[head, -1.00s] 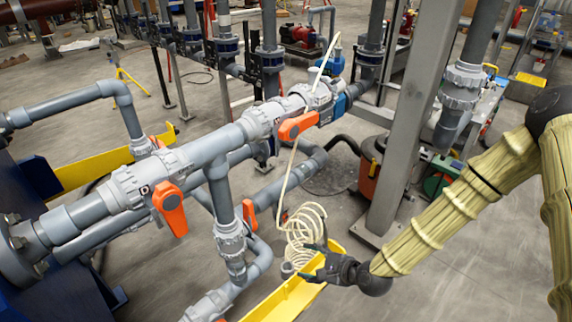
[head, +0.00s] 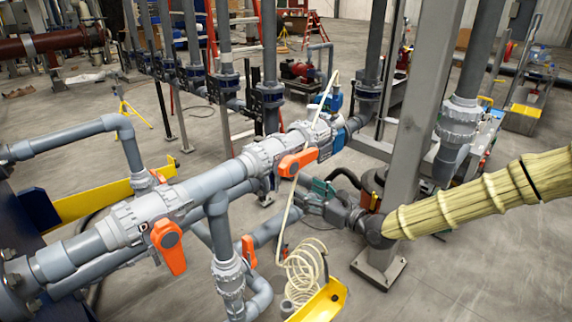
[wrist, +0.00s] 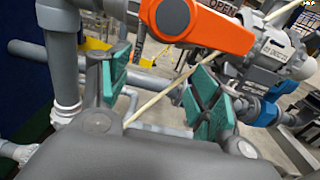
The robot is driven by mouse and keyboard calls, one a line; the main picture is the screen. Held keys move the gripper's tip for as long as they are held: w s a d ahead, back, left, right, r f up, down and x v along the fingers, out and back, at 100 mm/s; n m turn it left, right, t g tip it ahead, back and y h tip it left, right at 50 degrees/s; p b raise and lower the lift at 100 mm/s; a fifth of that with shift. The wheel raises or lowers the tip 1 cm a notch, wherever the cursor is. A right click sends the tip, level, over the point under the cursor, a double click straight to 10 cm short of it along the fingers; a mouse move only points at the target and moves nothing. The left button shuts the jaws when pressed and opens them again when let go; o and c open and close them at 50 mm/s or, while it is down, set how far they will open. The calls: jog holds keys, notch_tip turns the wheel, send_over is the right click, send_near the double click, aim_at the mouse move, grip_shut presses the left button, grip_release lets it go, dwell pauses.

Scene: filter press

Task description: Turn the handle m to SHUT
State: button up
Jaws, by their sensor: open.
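An orange lever handle (head: 297,162) sits on a grey valve (head: 265,155) in the upper pipe and lies roughly along the pipe. No letter m can be read on it. It also shows large at the top of the wrist view (wrist: 195,28), with the word OPEN on a label beside it. My gripper (head: 304,194) is just below and in front of this handle in the head view. The handle shows above the fingers, and no contact is seen.
Another orange handle (head: 170,248) hangs down on the nearer valve, and a further one (head: 248,252) is below. A cream coiled hose (head: 302,268) runs up close behind my gripper. A grey steel post (head: 412,140) stands near my forearm. A yellow tray (head: 322,300) is below.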

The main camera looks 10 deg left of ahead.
aim_at(307, 159)
jog(key=w+d+r+n+b, duration=0.3)
jog(key=w+r+n+b, duration=0.25)
jog(key=n+b, duration=1.1)
jog(key=shift+n, duration=0.75)
jog(key=p+x, duration=0.4)
jog(key=x, duration=0.1)
jog(key=shift+a+r, duration=0.15)
jog(key=shift+a, duration=0.2)
jog(key=shift+w+a+p, duration=0.3)
jog(key=shift+w+a, duration=0.1)
jog(key=shift+a, duration=0.15)
jog(key=shift+c, duration=0.4)
